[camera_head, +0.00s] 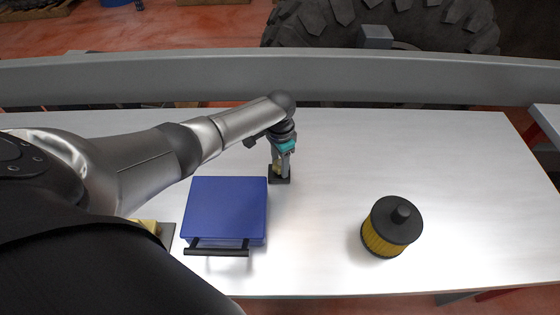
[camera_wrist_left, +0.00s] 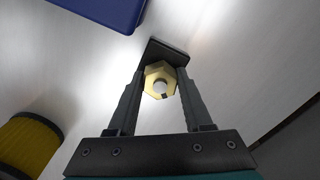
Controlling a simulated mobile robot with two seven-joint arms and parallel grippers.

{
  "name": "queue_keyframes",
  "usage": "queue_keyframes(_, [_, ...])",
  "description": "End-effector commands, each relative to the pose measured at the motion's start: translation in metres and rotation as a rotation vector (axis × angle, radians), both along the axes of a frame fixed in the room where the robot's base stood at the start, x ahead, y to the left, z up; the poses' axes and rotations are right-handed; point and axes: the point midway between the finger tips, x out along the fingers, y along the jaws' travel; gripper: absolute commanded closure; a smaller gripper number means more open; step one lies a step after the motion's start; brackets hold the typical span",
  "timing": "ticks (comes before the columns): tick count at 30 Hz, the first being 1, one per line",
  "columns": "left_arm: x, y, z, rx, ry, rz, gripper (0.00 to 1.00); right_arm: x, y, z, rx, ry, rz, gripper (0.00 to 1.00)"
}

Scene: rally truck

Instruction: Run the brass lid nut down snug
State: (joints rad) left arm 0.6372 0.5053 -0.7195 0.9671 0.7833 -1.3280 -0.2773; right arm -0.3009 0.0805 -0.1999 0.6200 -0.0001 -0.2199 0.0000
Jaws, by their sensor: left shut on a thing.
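The brass lid nut (camera_wrist_left: 157,70) is a six-sided nut with a pale round stud end in its hole and a small dark mark on one side. It sits over a small black plate (camera_wrist_left: 166,48) on the table. My left gripper (camera_head: 281,170) points down at this spot, just right of the blue box's back corner. In the left wrist view its fingers (camera_wrist_left: 160,78) are shut on the nut, one on each side. In the head view the fingers mostly hide the nut. How far the nut sits down the stud cannot be told. My right gripper is not in view.
The blue box (camera_head: 228,208) with a black front handle (camera_head: 217,252) stands close left of the gripper. A yellow filter with a black cap (camera_head: 392,226) stands to the right. A brass-coloured part (camera_head: 148,226) is partly hidden by my arm.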

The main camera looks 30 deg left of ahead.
Motion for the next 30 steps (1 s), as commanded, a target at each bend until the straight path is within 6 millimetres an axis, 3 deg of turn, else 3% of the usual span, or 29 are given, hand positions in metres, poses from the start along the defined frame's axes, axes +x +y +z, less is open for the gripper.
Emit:
queue_keyframes(18, [0.0023,0.0000,0.0023,-0.001,-0.004,-0.559,1.00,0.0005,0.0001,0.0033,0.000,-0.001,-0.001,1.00])
queue_keyframes(30, [0.0031,0.0001,0.0031,-0.001,-0.007,-0.766,1.00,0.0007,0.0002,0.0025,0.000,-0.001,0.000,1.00])
